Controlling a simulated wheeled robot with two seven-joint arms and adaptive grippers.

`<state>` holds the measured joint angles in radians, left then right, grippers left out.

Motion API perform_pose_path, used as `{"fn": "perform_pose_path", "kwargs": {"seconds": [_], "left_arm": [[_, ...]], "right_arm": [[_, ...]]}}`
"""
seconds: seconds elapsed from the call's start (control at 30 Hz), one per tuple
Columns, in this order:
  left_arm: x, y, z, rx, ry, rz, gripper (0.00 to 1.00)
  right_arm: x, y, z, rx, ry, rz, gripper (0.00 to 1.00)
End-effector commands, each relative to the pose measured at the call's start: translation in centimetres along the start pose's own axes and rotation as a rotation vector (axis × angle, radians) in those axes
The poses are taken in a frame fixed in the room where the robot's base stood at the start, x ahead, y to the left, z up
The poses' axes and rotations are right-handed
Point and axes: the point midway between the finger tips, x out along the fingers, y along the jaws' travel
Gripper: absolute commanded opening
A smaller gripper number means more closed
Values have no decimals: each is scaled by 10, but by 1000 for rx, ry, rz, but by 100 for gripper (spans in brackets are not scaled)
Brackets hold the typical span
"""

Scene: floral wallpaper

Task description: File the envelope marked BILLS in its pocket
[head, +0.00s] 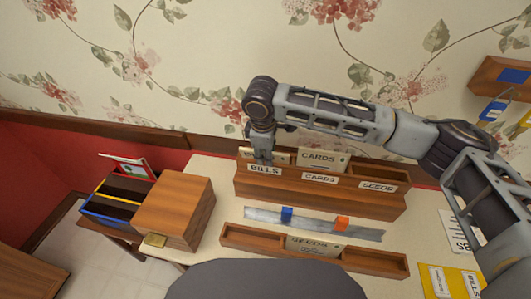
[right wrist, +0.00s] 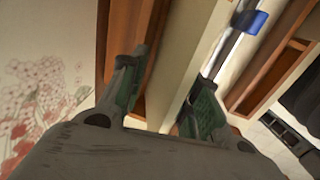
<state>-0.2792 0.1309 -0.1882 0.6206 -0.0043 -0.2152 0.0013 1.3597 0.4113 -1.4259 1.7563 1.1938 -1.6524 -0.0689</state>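A cream envelope (head: 282,158) stands in the left pocket of the wooden rack (head: 305,196), behind the BILLS label (head: 265,169). My gripper hides most of its lettering; only a first letter like B shows. My right gripper (head: 263,158) points down over that pocket, right at the envelope. In the right wrist view, the fingers of the right gripper (right wrist: 165,105) are spread apart above the rack's wood (right wrist: 150,85). I cannot tell whether they touch the envelope. My left gripper is not in view.
A CARDS envelope (head: 322,158) stands in the middle pocket; the SEEDS pocket (head: 378,186) looks empty. In front lie a metal ruler (head: 318,222) with sliders and a low tray (head: 375,262) holding a SEEDS envelope (head: 312,246). A wooden box (head: 175,208) stands left. A yellow card (head: 437,280) lies right.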

Motion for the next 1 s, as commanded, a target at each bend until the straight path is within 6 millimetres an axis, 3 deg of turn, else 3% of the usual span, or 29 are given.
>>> {"fn": "perform_pose_path", "kwargs": {"seconds": [0.1,0.37,1.0], "left_arm": [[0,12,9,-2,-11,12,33],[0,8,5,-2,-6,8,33],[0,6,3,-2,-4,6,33]], "right_arm": [[0,0,0,-1,0,-1,33],[-13,0,0,0,0,-1,33],[-100,0,0,-1,1,1,33]]}}
